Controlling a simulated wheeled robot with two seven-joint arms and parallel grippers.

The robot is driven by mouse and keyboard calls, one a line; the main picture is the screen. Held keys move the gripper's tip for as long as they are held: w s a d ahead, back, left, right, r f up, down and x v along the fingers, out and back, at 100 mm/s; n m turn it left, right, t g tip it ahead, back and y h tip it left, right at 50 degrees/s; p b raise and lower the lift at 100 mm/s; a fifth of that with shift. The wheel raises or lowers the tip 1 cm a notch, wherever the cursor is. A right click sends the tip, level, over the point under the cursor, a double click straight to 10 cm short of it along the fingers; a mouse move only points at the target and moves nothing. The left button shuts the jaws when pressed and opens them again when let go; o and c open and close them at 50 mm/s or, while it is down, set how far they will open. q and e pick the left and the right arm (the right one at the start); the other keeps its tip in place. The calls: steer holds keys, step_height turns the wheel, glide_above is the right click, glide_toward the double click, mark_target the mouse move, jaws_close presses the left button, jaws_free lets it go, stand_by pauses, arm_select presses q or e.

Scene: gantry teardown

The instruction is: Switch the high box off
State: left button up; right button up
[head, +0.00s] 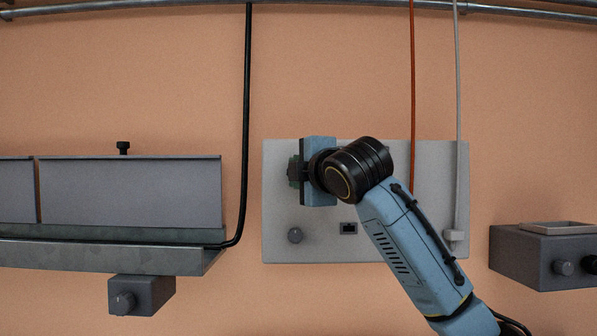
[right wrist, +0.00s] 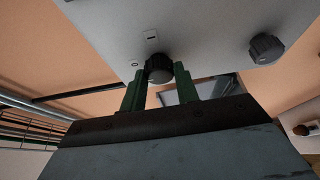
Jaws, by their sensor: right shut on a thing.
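A large flat grey box (head: 282,250) is fixed to the wall in the middle of the head view and stands higher than the small boxes. My right gripper (head: 294,171) is at its upper left part, and my right arm covers much of its face. In the right wrist view my right gripper (right wrist: 160,76) has its green fingers on both sides of a dark round knob (right wrist: 158,68), shut on it. This knob is hidden in the head view. A second knob (head: 295,235) sits free lower on the box and also shows in the wrist view (right wrist: 266,48). My left gripper is out of view.
A black socket (head: 348,228) is on the box. A black cable (head: 247,110), an orange cable (head: 412,90) and a grey cable (head: 458,100) hang down. A metal tray (head: 130,190) and small knobbed box (head: 150,292) are at left. Another box (head: 520,260) is at right.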

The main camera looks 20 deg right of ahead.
stand_by(0.3)
steer(key=o, duration=1)
steer(key=s+b, duration=0.1)
steer(key=s, duration=0.3)
steer(key=s+d+b, duration=0.1)
steer(key=s+b, duration=0.1)
steer(key=s, duration=0.3)
steer(key=s+b, duration=0.2)
steer(key=s, duration=0.2)
steer(key=shift+s+d, duration=0.2)
steer(key=shift+d, duration=0.05)
